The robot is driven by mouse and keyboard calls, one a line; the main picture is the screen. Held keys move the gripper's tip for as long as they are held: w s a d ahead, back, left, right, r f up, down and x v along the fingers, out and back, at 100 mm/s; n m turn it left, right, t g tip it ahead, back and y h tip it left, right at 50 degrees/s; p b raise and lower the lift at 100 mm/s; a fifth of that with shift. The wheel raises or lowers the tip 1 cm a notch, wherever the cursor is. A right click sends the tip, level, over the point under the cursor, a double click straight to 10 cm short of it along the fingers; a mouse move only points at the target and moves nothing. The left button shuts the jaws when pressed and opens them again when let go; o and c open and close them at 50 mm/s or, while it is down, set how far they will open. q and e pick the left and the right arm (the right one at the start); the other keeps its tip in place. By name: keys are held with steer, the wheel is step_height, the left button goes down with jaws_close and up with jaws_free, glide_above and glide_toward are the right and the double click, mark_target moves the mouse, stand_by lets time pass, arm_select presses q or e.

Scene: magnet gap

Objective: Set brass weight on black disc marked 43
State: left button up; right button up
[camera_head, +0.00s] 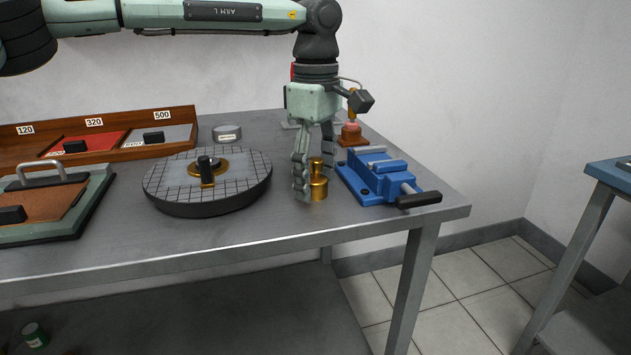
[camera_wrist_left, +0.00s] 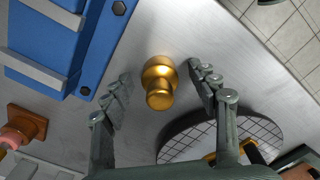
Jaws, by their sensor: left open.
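The brass weight (camera_head: 319,186), a gold cylinder with a knob on top, stands upright on the grey metal bench. My left gripper (camera_head: 315,178) points down with its open fingers on either side of the weight. In the left wrist view the weight (camera_wrist_left: 159,80) sits between the fingertips (camera_wrist_left: 160,74), with a visible gap on both sides. A round plate (camera_head: 240,167) with a dark side, gridded top, brass ring and black post lies left of the gripper. I can read no 43 on anything. My right gripper is not in view.
A grey labelled tin (camera_head: 227,133) and a wooden tray (camera_head: 105,150) lie at the back left. The bench's front edge (camera_head: 330,236) is near.

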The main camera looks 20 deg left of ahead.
arm_select(q)
steer(key=shift+c, duration=0.3)
jaws_close()
steer(key=shift+r, duration=0.1)
